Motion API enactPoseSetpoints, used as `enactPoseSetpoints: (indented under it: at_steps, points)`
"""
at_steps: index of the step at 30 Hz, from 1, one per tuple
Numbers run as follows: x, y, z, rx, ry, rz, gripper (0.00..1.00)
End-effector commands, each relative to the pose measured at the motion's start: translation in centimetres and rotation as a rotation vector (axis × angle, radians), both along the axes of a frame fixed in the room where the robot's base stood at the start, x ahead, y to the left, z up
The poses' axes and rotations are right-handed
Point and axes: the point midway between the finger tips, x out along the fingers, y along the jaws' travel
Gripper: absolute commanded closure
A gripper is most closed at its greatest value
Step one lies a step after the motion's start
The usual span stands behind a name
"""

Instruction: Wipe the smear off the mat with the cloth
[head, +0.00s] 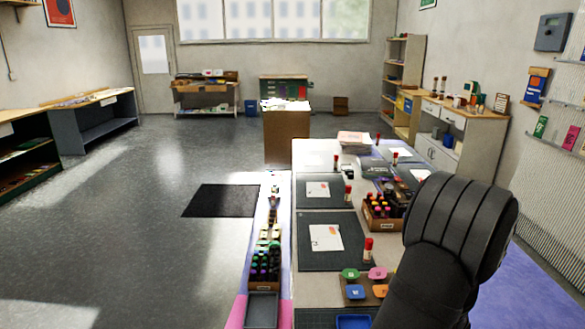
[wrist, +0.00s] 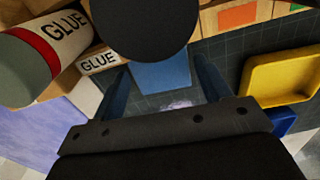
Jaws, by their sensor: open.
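My gripper (wrist: 160,64) is in the wrist view, with its two dark fingers apart. A flat blue piece, which looks like the cloth (wrist: 163,77), shows between and beyond the fingertips; I cannot tell whether either finger touches it. The dark gridded mat (wrist: 232,62) lies below. A pale, whitish smear (wrist: 180,104) shows on the mat between the fingers, nearer the gripper body than the cloth. A black round shape hides the area above the cloth. In the head view my arm covers the lower right, and the gripper, cloth and smear cannot be made out.
A large glue stick (wrist: 38,60) and a cardboard box with a GLUE label (wrist: 98,62) are close at left. A yellow tray (wrist: 285,78) and a blue item (wrist: 284,122) are at right. In the head view, another mat (head: 315,262) with paper lies farther along the table.

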Motion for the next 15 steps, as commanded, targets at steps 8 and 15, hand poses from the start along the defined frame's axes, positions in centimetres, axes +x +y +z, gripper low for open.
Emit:
enactPoseSetpoints:
  at_steps: [8,15]
  points:
    - [0.01,-0.01,0.03,0.000,0.000,0.000,0.32]
    - [0.01,-0.02,0.05,0.000,0.000,0.000,0.57]
